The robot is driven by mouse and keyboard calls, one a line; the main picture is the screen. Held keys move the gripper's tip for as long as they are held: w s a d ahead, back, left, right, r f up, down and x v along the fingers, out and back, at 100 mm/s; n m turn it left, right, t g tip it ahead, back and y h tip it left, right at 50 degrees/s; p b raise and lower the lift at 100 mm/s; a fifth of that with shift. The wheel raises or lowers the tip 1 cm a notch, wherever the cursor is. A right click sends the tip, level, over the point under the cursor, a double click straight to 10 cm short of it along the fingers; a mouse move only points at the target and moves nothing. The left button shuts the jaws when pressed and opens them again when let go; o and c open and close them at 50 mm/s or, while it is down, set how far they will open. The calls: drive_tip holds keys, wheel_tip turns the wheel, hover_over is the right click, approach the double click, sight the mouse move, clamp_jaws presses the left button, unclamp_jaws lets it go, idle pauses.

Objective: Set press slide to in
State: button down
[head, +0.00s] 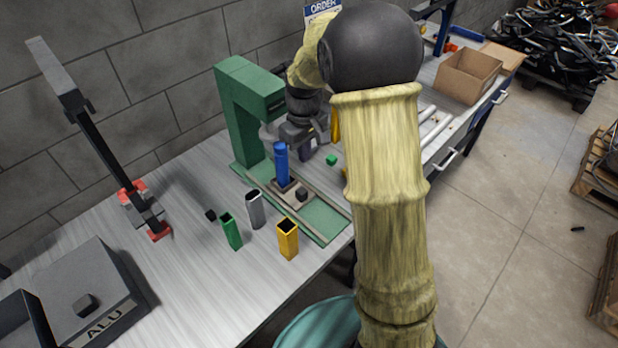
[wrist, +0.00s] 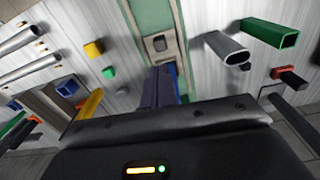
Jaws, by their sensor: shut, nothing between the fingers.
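The green press (head: 242,108) stands on the workbench with a green base plate (head: 322,221). The press slide (head: 281,199) is a grey-brown plate on that base, with a dark knob (head: 301,194) near its front end.
Green (head: 231,231), grey (head: 254,210) and yellow (head: 288,239) tubes stand in front of the press. A small green cube (head: 331,159) lies to its right. A grey ALU box (head: 78,296) and a dark post with red clamps (head: 100,140) are at left.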

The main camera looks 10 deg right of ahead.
drive_tip(key=s+d+m+t, duration=0.1)
drive_tip(key=s+m, duration=0.4)
drive_tip(key=s, duration=1.4)
drive_tip(key=shift+d+r+t, duration=0.2)
drive_tip(key=shift+d+t, duration=0.15)
drive_tip(key=shift+t, duration=0.35)
